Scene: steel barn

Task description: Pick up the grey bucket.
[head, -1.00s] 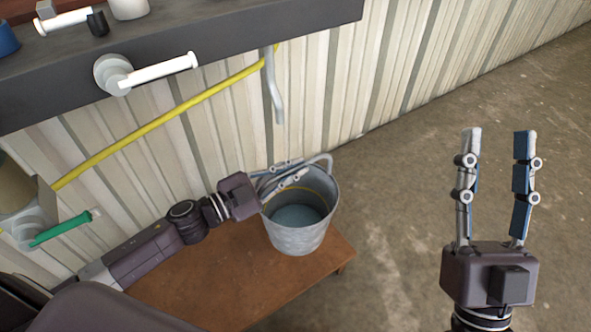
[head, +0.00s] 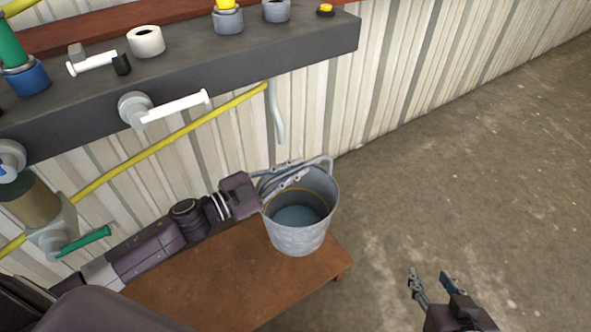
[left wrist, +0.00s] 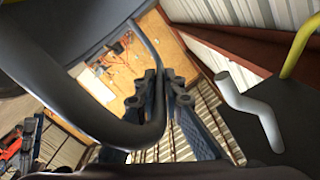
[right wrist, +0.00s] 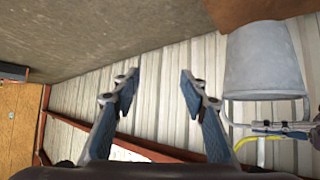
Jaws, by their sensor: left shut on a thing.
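The grey bucket (head: 300,238) stands upright on a brown wooden bench, with what looks like water inside. Its handle (head: 328,160) lies near the rim. My left gripper (head: 298,170) reaches in from the left over the rim and is shut on the bucket's handle. The left wrist view shows the thick grey handle (left wrist: 60,90) crossing close in front of the fingers (left wrist: 165,85). My right gripper (head: 430,278) is open and empty at the lower right, apart from the bucket. The right wrist view shows its spread fingers (right wrist: 160,85) with the bucket (right wrist: 262,65) to the right.
The wooden bench (head: 215,285) stands against a corrugated wall. A grey spout (head: 275,115) hangs behind the bucket, and a yellow pipe (head: 160,148) runs along the wall. The floor (head: 480,190) to the right is clear.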

